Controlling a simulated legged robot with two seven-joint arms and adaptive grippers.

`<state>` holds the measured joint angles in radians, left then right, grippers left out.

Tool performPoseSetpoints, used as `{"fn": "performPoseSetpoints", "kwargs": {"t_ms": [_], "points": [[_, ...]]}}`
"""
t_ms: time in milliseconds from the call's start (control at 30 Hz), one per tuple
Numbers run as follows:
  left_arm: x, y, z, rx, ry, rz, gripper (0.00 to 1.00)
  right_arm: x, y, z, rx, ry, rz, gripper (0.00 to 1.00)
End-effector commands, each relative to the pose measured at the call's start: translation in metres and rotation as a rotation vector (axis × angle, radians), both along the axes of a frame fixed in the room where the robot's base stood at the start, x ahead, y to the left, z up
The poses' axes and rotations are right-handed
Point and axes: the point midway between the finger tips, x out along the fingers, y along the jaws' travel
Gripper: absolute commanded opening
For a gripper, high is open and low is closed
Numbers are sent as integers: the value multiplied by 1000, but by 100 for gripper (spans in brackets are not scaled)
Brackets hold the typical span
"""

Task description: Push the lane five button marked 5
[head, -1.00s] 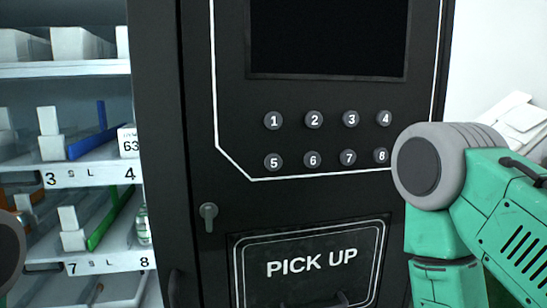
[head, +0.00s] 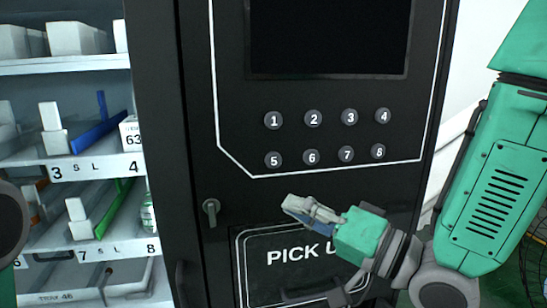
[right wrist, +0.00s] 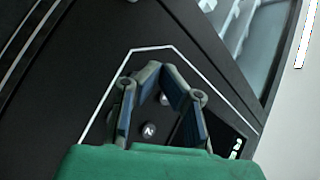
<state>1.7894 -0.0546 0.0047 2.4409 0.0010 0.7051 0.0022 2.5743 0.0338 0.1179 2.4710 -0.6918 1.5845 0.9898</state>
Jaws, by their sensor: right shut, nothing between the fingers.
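The round grey button 5 (head: 273,160) is at the left end of the lower row on the black vending machine front, left of button 6 (head: 311,157) and below button 1 (head: 273,120). My right gripper (head: 293,206) is shut and empty, its fingers pointing left in the head view. Its tips show just below and slightly right of button 5, and the button is uncovered there. Contact with the panel cannot be told. In the right wrist view, the fingers (right wrist: 160,72) hide part of the button panel. My left gripper is not in view.
A dark screen (head: 330,38) is above the buttons. The PICK UP hatch (head: 262,290) is below, partly covered by my right arm. A lock handle (head: 211,210) sticks out at the lower left. Stocked shelves (head: 95,170) are on the left.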

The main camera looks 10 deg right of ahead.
Motion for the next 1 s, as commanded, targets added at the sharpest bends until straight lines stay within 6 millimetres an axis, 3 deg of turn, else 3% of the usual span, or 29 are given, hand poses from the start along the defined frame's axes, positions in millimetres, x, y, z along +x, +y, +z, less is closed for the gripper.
{"fn": "performPoseSetpoints", "kwargs": {"t_ms": [100, 200, 633, 1000], "points": [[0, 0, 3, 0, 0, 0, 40, -5, 4, 22, 47, -28, 33, 0], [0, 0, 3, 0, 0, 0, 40, -7, 5, 29, 65, -37, 46, 0], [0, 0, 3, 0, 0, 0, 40, -4, 5, 30, 68, -38, 47, 0], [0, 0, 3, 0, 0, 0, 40, 40, 7, 30, 66, -40, 46, 0]]}}
